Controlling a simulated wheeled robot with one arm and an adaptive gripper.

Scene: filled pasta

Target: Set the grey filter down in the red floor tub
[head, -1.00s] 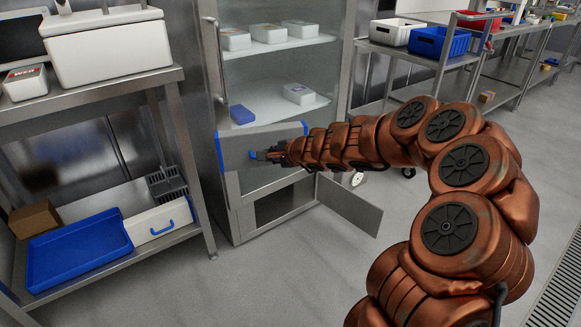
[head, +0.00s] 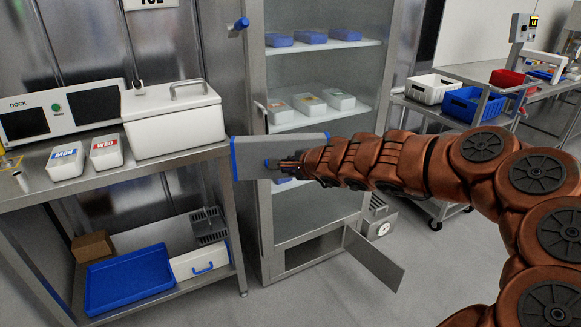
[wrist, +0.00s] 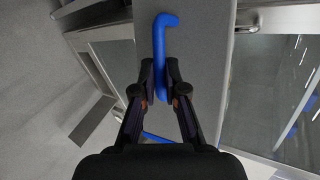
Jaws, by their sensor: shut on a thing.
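The grey filter (head: 300,143) is a flat grey panel with blue edges. It is held up in front of the glass-fronted cabinet in the head view. My gripper (head: 274,163) is shut on its blue handle. In the wrist view, my gripper's fingers (wrist: 161,80) close on the blue handle (wrist: 162,35), with the grey face of the filter (wrist: 203,60) behind it. I see no red tub on the floor; a red bin (head: 507,78) stands raised on the racks at the right, and I cannot tell whether it is the tub.
The steel cabinet (head: 262,215) holds several boxes, and its low flap (head: 375,262) is open. A steel bench (head: 30,185) with a white lidded box (head: 175,115) stands at left, a blue tray (head: 130,278) below. White and blue bins (head: 472,104) stand at right. Floor in front is clear.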

